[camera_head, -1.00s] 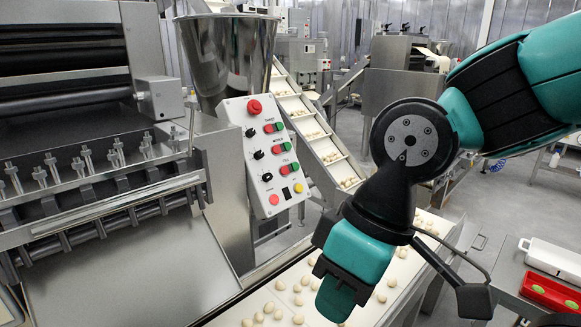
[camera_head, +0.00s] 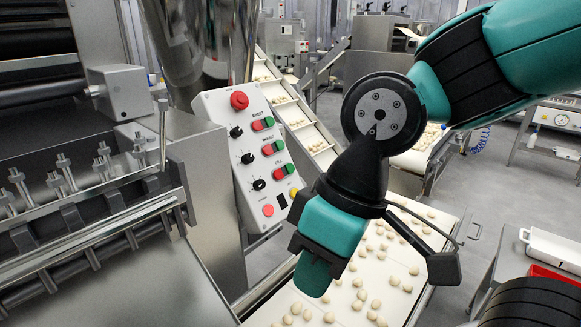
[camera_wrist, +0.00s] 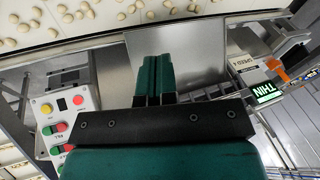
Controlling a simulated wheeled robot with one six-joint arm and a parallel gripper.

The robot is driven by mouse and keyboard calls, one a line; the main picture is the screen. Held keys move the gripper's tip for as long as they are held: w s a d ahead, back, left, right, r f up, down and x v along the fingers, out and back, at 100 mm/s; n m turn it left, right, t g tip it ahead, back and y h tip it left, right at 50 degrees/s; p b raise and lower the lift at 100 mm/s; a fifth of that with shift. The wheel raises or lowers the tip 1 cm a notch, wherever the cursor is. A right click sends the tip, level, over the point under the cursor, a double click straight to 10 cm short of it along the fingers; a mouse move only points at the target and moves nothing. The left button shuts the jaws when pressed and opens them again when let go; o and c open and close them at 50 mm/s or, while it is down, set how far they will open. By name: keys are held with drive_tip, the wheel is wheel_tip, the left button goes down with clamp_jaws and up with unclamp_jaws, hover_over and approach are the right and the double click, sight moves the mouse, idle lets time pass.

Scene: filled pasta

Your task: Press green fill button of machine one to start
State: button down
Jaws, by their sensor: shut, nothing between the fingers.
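The white control panel (camera_head: 228,110) of the near machine carries red and green button pairs. The lowest pair, whose small label seems to read FILL, has its green button (camera_head: 289,168) on the right. The panel also shows at the left of the wrist view (camera_wrist: 70,121), upside down, with that green button (camera_wrist: 47,130) in view. My gripper (camera_head: 312,278) is in front of the panel and lower right of it in the head view, apart from it. In the wrist view its fingers (camera_wrist: 155,62) are together and empty, pointing away from the panel at a grey metal surface.
A red stop button (camera_head: 239,100) tops the panel, with black knobs on its left side. A conveyor (camera_head: 345,309) with dough pieces runs below my gripper. A steel hopper (camera_head: 207,45) stands behind the panel, and the roller machine fills the left.

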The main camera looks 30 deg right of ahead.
sight(290, 168)
drive_tip(key=w+d+f+m+t+y+b, duration=0.15)
drive_tip(key=w+m+t, duration=0.35)
drive_tip(key=w+m, duration=0.55)
drive_tip(key=w+f+m+t+y+p, duration=0.15)
drive_tip(key=w+m+t, duration=0.35)
drive_tip(key=w+m, duration=0.6)
drive_tip(key=w+d+m+t+h, duration=0.4)
drive_tip(key=w+d+m+h, duration=0.1)
drive_tip(key=d+m, duration=0.5)
drive_tip(key=w+d+f+m+t+h+b, duration=0.1)
drive_tip(key=w+d+m+t+h, duration=0.3)
drive_tip(key=d+m, duration=0.6)
drive_tip(key=shift+w+m+h, duration=0.5)
drive_tip(key=shift+m+h, duration=0.2)
drive_tip(key=shift+m, duration=0.55)
drive_tip(key=shift+a+f, duration=0.1)
drive_tip(key=shift+w+a+f+p, duration=0.5)
drive_tip(key=shift+w+f+p, duration=0.3)
drive_tip(key=shift+w+p, duration=0.6)
drive_tip(key=shift+w+a+f+p, duration=0.45)
drive_tip(key=shift+w+f+p, duration=0.4)
drive_tip(key=shift+p, duration=1.1)
drive_tip(key=shift+w+a+f+p, duration=0.5)
drive_tip(key=shift+w+f+p, duration=0.2)
drive_tip(key=shift+w+p, duration=0.75)
